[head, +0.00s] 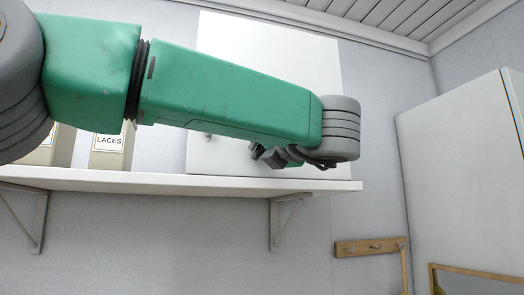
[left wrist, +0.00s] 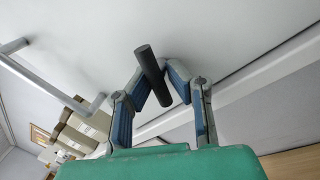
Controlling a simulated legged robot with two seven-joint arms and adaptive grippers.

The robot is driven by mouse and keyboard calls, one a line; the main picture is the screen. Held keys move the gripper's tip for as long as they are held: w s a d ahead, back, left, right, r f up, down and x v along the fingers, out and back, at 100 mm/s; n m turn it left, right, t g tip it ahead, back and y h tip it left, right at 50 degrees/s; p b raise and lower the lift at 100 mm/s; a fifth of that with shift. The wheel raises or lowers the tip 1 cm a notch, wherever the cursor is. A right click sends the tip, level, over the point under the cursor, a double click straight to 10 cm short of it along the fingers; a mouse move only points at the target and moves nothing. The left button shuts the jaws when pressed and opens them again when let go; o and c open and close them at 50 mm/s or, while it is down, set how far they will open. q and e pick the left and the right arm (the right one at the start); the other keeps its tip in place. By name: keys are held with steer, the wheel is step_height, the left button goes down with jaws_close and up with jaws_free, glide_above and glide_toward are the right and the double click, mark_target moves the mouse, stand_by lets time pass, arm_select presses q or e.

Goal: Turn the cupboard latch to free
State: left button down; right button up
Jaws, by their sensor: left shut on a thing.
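The white cupboard (head: 275,45) stands on the wall shelf, and my green left arm crosses in front of it. My left gripper (head: 268,156) is low at the cupboard's front. In the left wrist view the latch, a dark round bar (left wrist: 150,68), stands tilted between the fingers of my left gripper (left wrist: 160,76). The fingers are closed on the bar, against the white door face (left wrist: 230,35). In the head view the latch cannot be made out behind the gripper and arm. My right gripper is not in view.
A pale grey bar handle (left wrist: 55,82) sticks out from the door beside the gripper. The shelf (head: 150,182) runs below the cupboard. A box labelled LACES (head: 108,152) stands on it at left. A wooden peg rack (head: 370,247) and tall white cabinet (head: 460,170) are at right.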

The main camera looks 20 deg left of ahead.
arm_select(q)
steer(key=shift+r, duration=0.25)
steer(key=c, duration=1.5)
jaws_free()
steer(key=shift+w+f, duration=0.1)
steer(key=shift+f, duration=0.05)
steer(key=v, duration=1.2)
steer(key=shift+d, duration=0.2)
steer(key=shift+w+a+f, duration=0.1)
